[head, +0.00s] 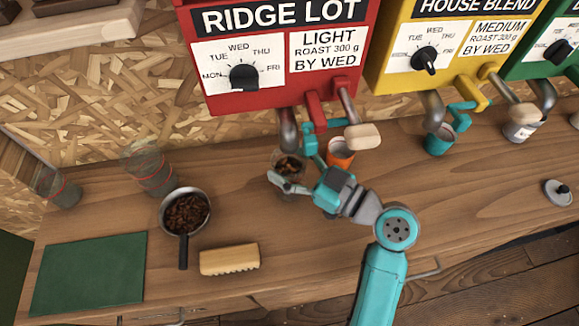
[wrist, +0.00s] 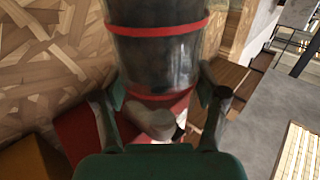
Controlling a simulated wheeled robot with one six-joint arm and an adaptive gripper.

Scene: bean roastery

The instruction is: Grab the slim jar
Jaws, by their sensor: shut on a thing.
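My gripper (head: 294,166) is shut on a clear glass jar (head: 287,162) below the red dispenser's left spout. In the head view dark beans show in this jar, and my fingers partly hide it. The wrist view shows the glass jar (wrist: 155,58) with two red bands between the fingers of my gripper (wrist: 160,112). Two other clear jars with red bands stand at the left: a taller one (head: 148,165) and a smaller one (head: 60,190) at the far left. I cannot tell from its shape alone whether the held jar is the slim one.
An orange cup (head: 340,153) stands just right of the held jar, close to my gripper. The red dispenser (head: 285,90) hangs above. A pan of beans (head: 186,212), a wooden brush (head: 229,260) and a green mat (head: 88,274) lie left.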

